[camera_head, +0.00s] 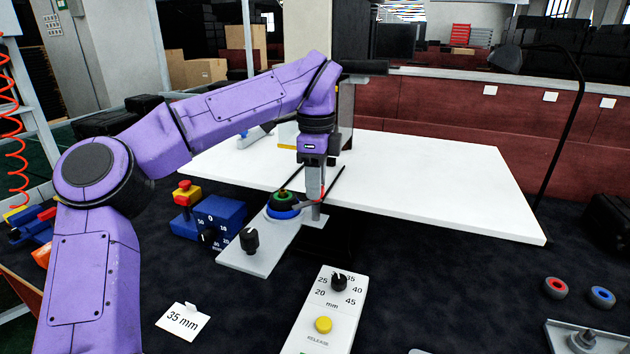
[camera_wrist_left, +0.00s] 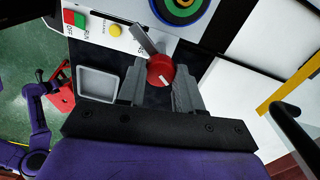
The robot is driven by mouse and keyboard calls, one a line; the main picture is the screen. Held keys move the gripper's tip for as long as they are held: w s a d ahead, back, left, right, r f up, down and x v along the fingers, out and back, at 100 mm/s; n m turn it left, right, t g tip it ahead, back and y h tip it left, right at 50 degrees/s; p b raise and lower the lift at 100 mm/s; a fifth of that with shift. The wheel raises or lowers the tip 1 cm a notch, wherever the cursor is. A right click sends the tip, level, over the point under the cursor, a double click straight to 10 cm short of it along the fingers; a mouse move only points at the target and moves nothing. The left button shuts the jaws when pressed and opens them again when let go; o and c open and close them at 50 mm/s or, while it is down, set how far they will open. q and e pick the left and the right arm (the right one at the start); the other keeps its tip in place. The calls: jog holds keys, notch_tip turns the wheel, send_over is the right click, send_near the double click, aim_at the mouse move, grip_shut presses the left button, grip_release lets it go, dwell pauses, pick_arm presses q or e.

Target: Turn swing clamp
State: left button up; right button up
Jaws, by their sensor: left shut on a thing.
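The swing clamp (camera_wrist_left: 160,70) has a red round head with a white mark and a grey metal arm (camera_wrist_left: 146,40) pointing up-left in the left wrist view. My left gripper (camera_wrist_left: 160,88) has one finger on each side of the red head and is shut on it. In the head view my left gripper (camera_head: 314,196) points straight down at the far end of a grey plate (camera_head: 250,262), beside a green and blue round disc (camera_head: 284,205). The gripper mostly hides the clamp there. My right gripper is not in view.
A black knob (camera_head: 250,240) stands on the plate's near end. A blue dial box (camera_head: 212,217), a millimetre dial panel (camera_head: 310,325) and a 35 mm card (camera_head: 183,321) lie around it. A white table (camera_head: 440,190) is behind. Red (camera_head: 556,287) and blue (camera_head: 601,296) rings lie right.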

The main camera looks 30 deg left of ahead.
pick_arm(q)
jog(key=m+p, duration=0.1)
jog(key=m, duration=0.4)
jog(key=m+p, duration=0.2)
jog(key=m, duration=0.3)
jog(key=shift+m, duration=0.4)
dwell(0.4)
jog(key=o, duration=1)
jog(key=shift+o, duration=0.2)
jog(key=shift+r, duration=0.1)
notch_tip(320, 180, up, 7)
jog(key=shift+r+p, duration=0.15)
jog(key=shift+p, duration=0.2)
